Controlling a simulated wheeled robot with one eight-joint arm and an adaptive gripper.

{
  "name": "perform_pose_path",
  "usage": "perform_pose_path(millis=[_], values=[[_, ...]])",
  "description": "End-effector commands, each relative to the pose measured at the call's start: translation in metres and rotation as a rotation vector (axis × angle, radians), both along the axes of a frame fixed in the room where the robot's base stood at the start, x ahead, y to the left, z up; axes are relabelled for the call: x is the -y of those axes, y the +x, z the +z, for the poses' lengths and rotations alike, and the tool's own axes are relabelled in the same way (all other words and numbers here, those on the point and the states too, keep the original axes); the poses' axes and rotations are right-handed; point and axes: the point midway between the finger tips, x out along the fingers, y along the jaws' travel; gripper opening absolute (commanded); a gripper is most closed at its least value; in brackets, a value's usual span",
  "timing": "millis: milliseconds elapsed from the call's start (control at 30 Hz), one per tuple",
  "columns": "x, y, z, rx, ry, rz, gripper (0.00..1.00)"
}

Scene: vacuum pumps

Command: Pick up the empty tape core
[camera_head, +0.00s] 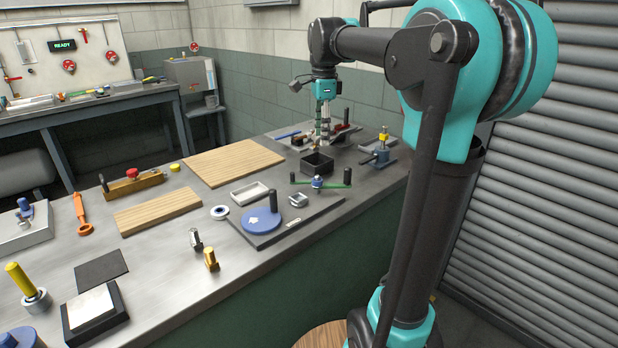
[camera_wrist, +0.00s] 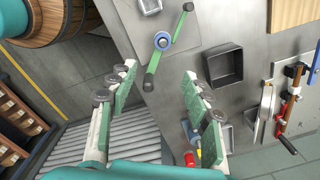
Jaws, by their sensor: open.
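A small white ring with a dark centre (camera_head: 214,212) lies flat on the bench, left of the dark plate; it may be the tape core, but it is too small to be sure. In the wrist view a pale rounded piece (camera_wrist: 264,114) lies among tools at the right; I cannot tell if it is a core. My gripper (camera_head: 322,133) points down over the far right of the bench, well away from the white ring. Its green-padded fingers also show in the wrist view (camera_wrist: 160,92), spread apart with nothing held between them.
A black open box (camera_head: 317,163) stands close to my gripper. A green-handled part (camera_head: 320,182), a blue disc (camera_head: 262,221) and a white tray (camera_head: 250,192) stand nearby. Wooden boards (camera_head: 235,162) lie left.

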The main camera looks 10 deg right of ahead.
Motion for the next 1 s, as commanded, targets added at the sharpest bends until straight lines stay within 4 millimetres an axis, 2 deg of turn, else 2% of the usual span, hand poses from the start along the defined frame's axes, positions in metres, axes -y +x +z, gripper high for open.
perform_pose_path(millis=[33, 133, 267, 700, 833, 1000], values=[[-0.002, 0.004, 0.011, -0.012, 0.000, -0.049, 0.49], [-0.004, 0.007, 0.024, -0.026, 0.000, -0.119, 0.49], [-0.004, 0.008, 0.020, -0.032, -0.001, -0.149, 0.49], [-0.004, 0.007, -0.064, -0.031, -0.001, -0.146, 0.49], [-0.004, 0.008, -0.083, -0.031, -0.001, -0.146, 0.49], [-0.004, 0.007, -0.094, -0.031, -0.001, -0.146, 0.49]])
